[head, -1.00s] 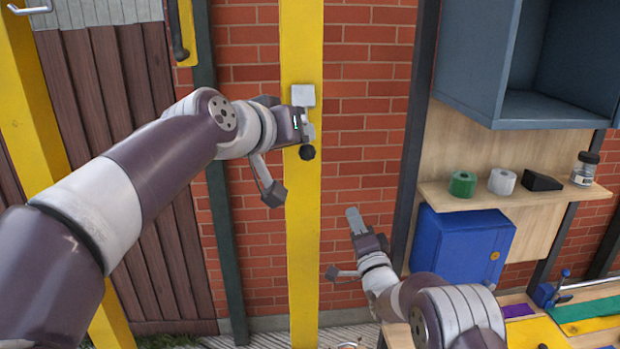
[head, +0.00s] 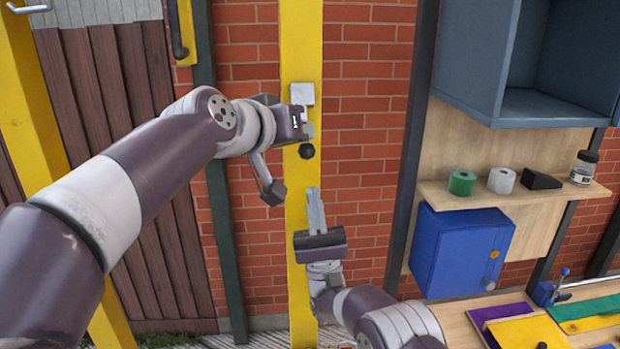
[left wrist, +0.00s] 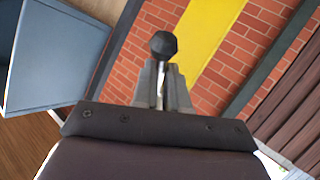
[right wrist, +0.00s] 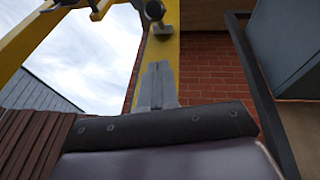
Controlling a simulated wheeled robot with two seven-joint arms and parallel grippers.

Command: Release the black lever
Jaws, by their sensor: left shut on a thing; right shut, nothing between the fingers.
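The black lever shows as a dark round knob (head: 306,151) below a grey block (head: 302,94) on the yellow post (head: 302,40). In the left wrist view the black knob (left wrist: 163,44) stands on a thin metal stem between my left fingertips. My left gripper (head: 307,130) is shut on this lever; in the head view its fingers are partly hidden. My right gripper (head: 314,205) is shut and empty, pointing up in front of the yellow post below the knob. In the right wrist view its closed fingers (right wrist: 157,80) are below and apart from the dark knob (right wrist: 154,10).
A brick wall (head: 365,120) is behind the post. At the right are a blue-grey open cabinet (head: 550,109), a wooden shelf (head: 470,201) with tape rolls and a jar, and a blue box (head: 460,250). A workbench stands at the lower right.

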